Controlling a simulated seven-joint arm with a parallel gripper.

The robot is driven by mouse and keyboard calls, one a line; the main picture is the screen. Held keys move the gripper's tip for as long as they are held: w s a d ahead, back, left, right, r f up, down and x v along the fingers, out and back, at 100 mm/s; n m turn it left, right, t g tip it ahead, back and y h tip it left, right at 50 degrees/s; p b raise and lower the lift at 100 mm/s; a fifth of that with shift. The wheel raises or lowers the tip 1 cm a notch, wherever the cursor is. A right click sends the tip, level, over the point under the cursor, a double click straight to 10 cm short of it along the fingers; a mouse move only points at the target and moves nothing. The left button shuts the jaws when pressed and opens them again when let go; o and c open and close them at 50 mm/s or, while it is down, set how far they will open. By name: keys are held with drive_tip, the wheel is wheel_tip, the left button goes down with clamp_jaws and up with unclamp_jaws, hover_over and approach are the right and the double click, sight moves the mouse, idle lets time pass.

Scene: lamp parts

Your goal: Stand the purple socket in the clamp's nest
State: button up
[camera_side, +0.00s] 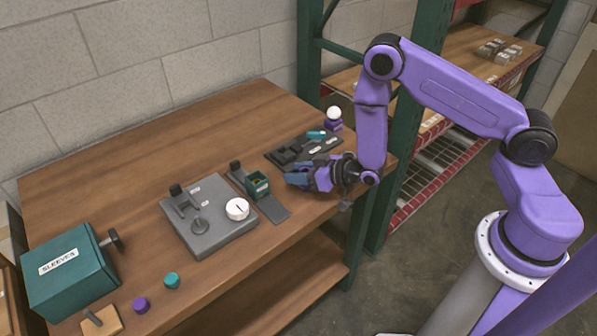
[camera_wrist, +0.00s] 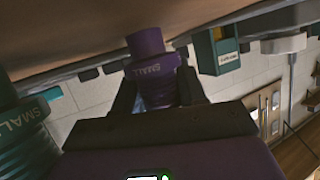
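The purple socket (camera_wrist: 155,78), ribbed and marked SMALL, is between my gripper's two dark fingers in the wrist view. The fingers look closed against its sides. My gripper (camera_side: 292,177) is low over the table in the side view, fingers pointing left, in front of the dark tray. The socket is hard to make out there; I cannot tell whether it touches the surface. The clamp (camera_side: 276,210), a grey base with a dark upright and a green block-shaped nest (camera_side: 258,186), stands just left of my gripper. The nest's inside is too small to read.
A teal SMALL socket (camera_wrist: 28,135) is close beside my gripper. The dark tray (camera_side: 275,157) is behind it. A grey plate fixture (camera_side: 215,240) with a white dial (camera_side: 237,209) lies left of the clamp. A teal SLEEVES box (camera_side: 70,272) is far left.

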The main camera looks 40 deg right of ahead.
drive_tip(key=shift+o, duration=1.1)
drive_tip(key=shift+r, duration=0.15)
drive_tip(key=v, duration=1.2)
drive_tip(key=shift+a+r+g, duration=0.15)
drive_tip(key=shift+a+g, duration=0.15)
drive_tip(key=shift+a, duration=0.15)
drive_tip(key=s+a+r+n+g, duration=0.5)
drive_tip(key=s+a+r+g, duration=0.15)
drive_tip(key=s, duration=0.25)
drive_tip(key=s+d+r+n+g+h, duration=0.2)
drive_tip(key=s+d+r, duration=0.1)
drive_tip(key=s, duration=0.4)
drive_tip(key=s+d+r+n+g+h, duration=0.2)
drive_tip(key=s+d+r+g+h, duration=0.1)
drive_tip(key=s+r, duration=0.3)
drive_tip(key=shift+s+d, duration=0.4)
drive_tip(key=shift+d, duration=0.3)
